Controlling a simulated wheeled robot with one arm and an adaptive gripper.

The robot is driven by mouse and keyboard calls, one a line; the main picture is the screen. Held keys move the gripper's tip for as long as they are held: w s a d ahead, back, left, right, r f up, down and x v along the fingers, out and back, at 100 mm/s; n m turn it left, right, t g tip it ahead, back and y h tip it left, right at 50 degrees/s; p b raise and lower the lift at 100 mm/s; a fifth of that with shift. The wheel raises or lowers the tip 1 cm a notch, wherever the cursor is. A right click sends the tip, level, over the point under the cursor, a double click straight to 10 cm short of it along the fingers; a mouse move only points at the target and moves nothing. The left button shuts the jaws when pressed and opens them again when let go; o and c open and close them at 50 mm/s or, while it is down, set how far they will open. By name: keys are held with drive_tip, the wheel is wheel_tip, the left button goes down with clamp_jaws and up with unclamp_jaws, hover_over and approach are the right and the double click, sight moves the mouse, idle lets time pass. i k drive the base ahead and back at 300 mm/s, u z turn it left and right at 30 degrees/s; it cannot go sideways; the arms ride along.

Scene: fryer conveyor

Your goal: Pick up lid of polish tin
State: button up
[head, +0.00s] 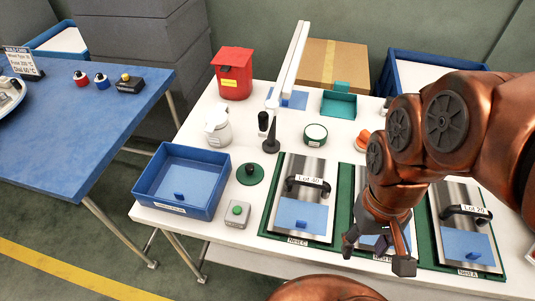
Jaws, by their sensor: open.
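A round, low tin (315,135) with a green side and a pale top stands on the white table, behind the metal plates. A flat green disc with a small dark knob (250,175) lies on the table right of the blue tray; I cannot tell for sure which of these is the polish tin's lid. My gripper (377,254) is open and empty, pointing down over the middle metal plate at the front. It is apart from both round things, to their right and nearer the front. My arm hides much of the middle plate.
Metal plates with black handles and blue pads sit in green frames, such as the left one (302,195). A blue tray (180,180), grey button box (235,213), white jar (217,126), black-based post (271,145), teal box (339,103) and red bin (234,73) stand around.

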sight(249, 174)
drive_tip(key=k, duration=1)
drive_tip(key=u, duration=2.1)
drive_tip(key=i, duration=1.45)
drive_tip(key=z, duration=1.35)
